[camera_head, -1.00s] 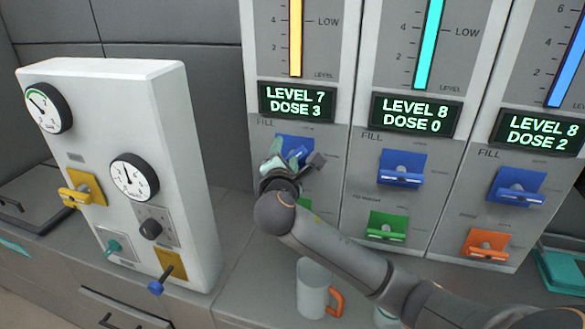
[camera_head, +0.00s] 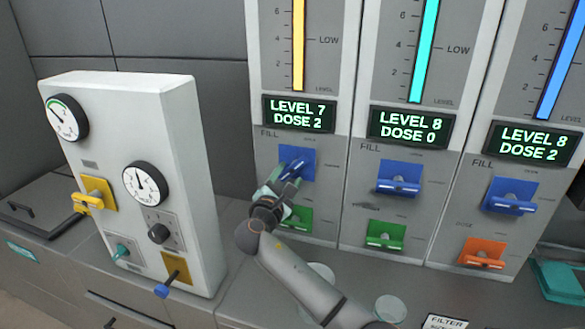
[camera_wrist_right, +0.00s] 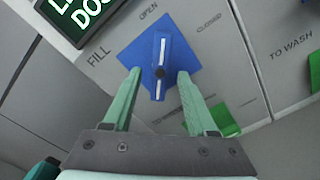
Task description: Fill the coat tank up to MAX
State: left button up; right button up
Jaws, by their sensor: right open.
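The left column has a yellow level bar (camera_head: 298,45) and a display (camera_head: 299,114) reading LEVEL 7, DOSE 2. Below it is a blue FILL valve (camera_head: 300,160). My right gripper (camera_head: 283,180) is at this valve. In the right wrist view the open fingers stand on either side of the valve's lever (camera_wrist_right: 163,50), with gaps visible on both sides. The lever points roughly toward the OPEN mark. No label naming the coat tank is readable, and neither is a MAX mark. My left gripper is not in view.
The middle column's display (camera_head: 410,126) reads LEVEL 8, DOSE 0; the right one (camera_head: 533,142) reads LEVEL 8, DOSE 2. Green (camera_head: 385,235) and orange (camera_head: 482,253) lower valves sit close below the blue ones. A gauge box (camera_head: 135,180) stands at left.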

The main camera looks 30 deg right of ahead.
aim_at(292, 171)
jog(key=shift+x, duration=1.85)
jog(key=shift+c, duration=0.3)
grip_shut()
